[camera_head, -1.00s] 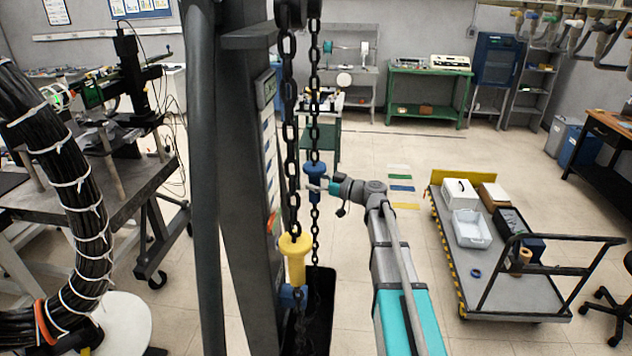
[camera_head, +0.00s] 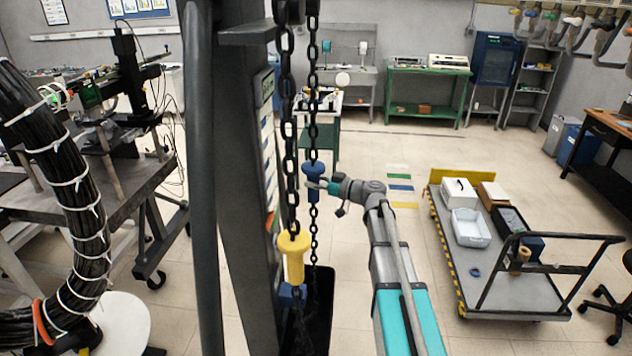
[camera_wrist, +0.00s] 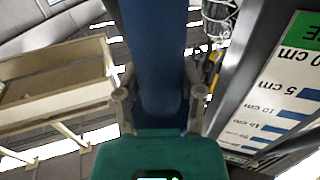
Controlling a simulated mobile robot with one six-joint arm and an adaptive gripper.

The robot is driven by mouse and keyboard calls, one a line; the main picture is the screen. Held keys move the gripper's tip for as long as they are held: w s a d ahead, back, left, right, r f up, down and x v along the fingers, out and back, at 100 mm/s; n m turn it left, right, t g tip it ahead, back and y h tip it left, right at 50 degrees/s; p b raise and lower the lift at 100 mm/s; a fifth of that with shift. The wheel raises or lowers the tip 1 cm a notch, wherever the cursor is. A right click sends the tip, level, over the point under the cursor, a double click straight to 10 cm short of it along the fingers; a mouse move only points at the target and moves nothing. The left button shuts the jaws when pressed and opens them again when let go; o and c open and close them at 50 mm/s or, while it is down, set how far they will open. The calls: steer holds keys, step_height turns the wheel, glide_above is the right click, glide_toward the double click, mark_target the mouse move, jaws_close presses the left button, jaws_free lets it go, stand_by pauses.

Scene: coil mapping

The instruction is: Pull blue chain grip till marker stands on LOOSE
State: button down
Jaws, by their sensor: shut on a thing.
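The blue chain grip (camera_head: 313,179) hangs on the far black chain, right of the dark post. My gripper (camera_head: 323,185) reaches it from the right and is shut on it. In the wrist view the blue grip (camera_wrist: 158,60) stands between the two fingers of my gripper (camera_wrist: 160,98). The scale board (camera_head: 268,150) is seen nearly edge-on in the head view. In the wrist view the scale (camera_wrist: 275,110) shows cm marks and a green field (camera_wrist: 304,28) with cut-off lettering. A small orange-red piece (camera_head: 271,224), possibly the marker, shows low on the board; its reading cannot be told.
A yellow grip (camera_head: 294,258) hangs on the near chain, left of and below the blue one. The dark post (camera_head: 248,200) stands close on the left. A black bin (camera_head: 322,300) is below the chains. A loaded trolley (camera_head: 505,290) stands right, with open floor between.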

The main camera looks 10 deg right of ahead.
step_height(320, 180, down, 19)
steer(key=b, duration=1.8)
steer(key=shift+b, duration=0.4)
steer(key=shift+a+f, duration=0.1)
steer(key=shift+c, duration=1)
jaws_free()
steer(key=v, duration=1.2)
